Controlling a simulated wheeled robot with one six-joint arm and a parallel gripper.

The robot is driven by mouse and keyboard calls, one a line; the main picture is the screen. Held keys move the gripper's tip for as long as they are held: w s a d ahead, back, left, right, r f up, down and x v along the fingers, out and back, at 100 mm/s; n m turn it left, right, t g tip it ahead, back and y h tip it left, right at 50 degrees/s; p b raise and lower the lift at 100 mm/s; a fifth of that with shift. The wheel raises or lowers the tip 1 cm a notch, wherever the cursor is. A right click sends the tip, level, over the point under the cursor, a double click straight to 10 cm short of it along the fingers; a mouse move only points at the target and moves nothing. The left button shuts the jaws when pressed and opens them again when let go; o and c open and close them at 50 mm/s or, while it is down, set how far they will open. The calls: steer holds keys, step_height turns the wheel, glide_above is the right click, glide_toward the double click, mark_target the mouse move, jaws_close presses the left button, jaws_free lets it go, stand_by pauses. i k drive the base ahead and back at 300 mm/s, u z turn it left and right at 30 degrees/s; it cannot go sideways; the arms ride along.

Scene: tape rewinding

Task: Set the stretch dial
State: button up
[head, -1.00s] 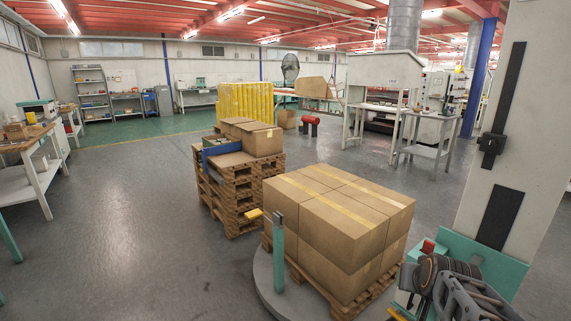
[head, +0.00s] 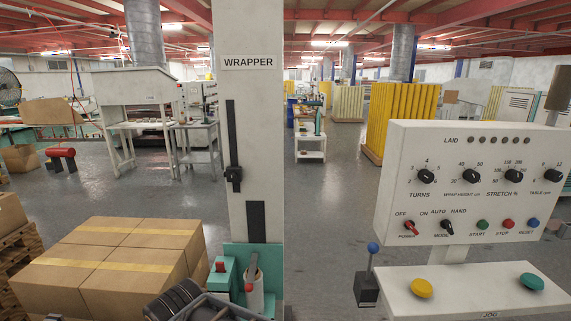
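The stretch dial (head: 513,175) is a black round knob on the white control panel (head: 383,200) at the right of the head view. It sits above the label "STRETCH %", with small numbers around it. Its exact setting is too small to read surely. The wrap-height dial (head: 471,176) is to its left, and the table-rpm dial (head: 552,176) to its right. The turns dial (head: 426,176) is at the far left of the row. My gripper (head: 190,306) is at the bottom edge, partly cut off, well left of the panel. Its fingers do not show clearly.
Below the dials are the power switch (head: 409,226), mode switch (head: 447,227) and start, stop and reset buttons. The wrapper column (head: 262,160) and boxes (head: 100,260) are left.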

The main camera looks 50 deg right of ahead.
mark_target(515, 176)
steer(key=z, duration=3.25)
steer(key=k, duration=1.25)
steer(key=z, duration=0.85)
steer(key=i, duration=1.3)
steer(key=u, duration=0.6)
steer(key=i, duration=0.6)
steer(key=u, duration=0.75)
